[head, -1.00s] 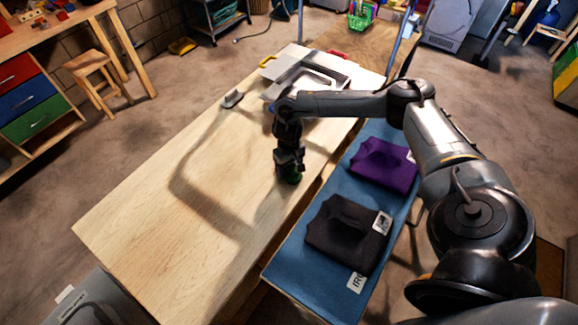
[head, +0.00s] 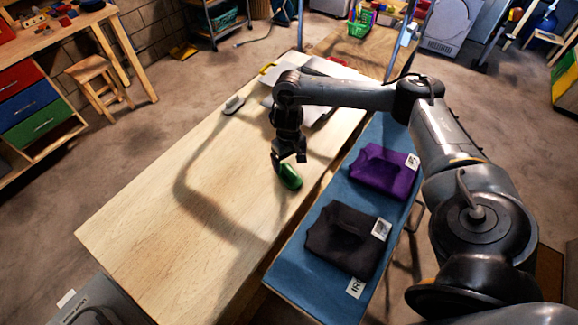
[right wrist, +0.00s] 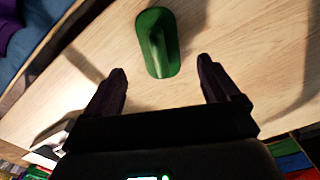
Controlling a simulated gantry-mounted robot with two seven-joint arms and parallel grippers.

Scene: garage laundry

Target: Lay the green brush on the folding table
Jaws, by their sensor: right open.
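The green brush (head: 290,176) lies on the light wooden folding table (head: 150,215), near its right edge. My right gripper (head: 288,157) is open and empty, just above and behind the brush in the head view. In the right wrist view the brush (right wrist: 158,43) lies on the wood beyond the two spread fingertips (right wrist: 160,82), with its handle ridge up, and nothing is between the fingers. My left gripper is not in view.
An ironing board (head: 285,272) with a dark folded garment (head: 345,240) and a purple one (head: 383,172) stands along the table's right side. A small grey brush-like object (head: 233,104) lies on the table's far left. The table's near half is clear.

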